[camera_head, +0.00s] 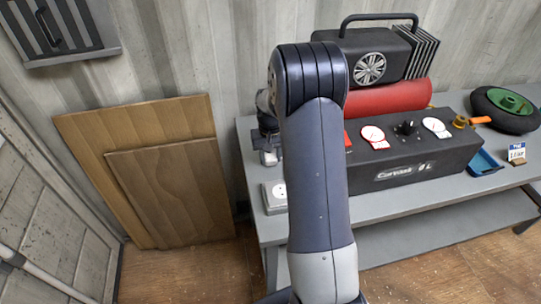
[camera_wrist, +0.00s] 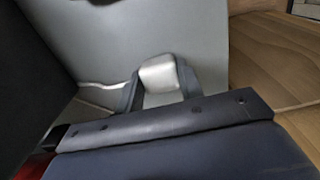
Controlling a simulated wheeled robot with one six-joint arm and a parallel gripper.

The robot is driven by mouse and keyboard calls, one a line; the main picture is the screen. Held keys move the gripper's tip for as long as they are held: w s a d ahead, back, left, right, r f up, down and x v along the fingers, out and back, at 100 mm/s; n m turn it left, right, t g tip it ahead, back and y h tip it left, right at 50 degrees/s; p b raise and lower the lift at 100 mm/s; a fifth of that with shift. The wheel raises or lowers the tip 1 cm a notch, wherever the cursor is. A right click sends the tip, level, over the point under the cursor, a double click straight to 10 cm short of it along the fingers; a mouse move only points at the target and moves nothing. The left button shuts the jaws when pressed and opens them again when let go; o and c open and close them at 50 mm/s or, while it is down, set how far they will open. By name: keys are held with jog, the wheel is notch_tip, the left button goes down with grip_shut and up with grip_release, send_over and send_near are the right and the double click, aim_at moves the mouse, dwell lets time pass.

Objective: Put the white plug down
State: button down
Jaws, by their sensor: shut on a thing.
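In the wrist view my gripper (camera_wrist: 158,84) is shut on the white plug (camera_wrist: 158,72), a small pale block between the two dark fingers. The plug is over the grey table top (camera_wrist: 95,38). I cannot tell whether it touches the table.
A grey socket box (camera_head: 273,197) sits on the table's left end. A dark control box (camera_head: 415,160) with dials stands right of my arm, with a red cylinder (camera_head: 390,97) behind. A blue tray (camera_head: 484,162) lies further right. Wooden boards (camera_head: 165,185) lean at the left wall.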

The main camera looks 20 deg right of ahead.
aim_at(270, 157)
jog(key=shift+f, duration=0.25)
jog(key=c, duration=0.9)
grip_release()
notch_tip(270, 157, up, 13)
jog(key=shift+f, duration=0.15)
jog(key=shift+f, duration=0.1)
notch_tip(270, 157, down, 12)
jog(key=shift+r, duration=0.1)
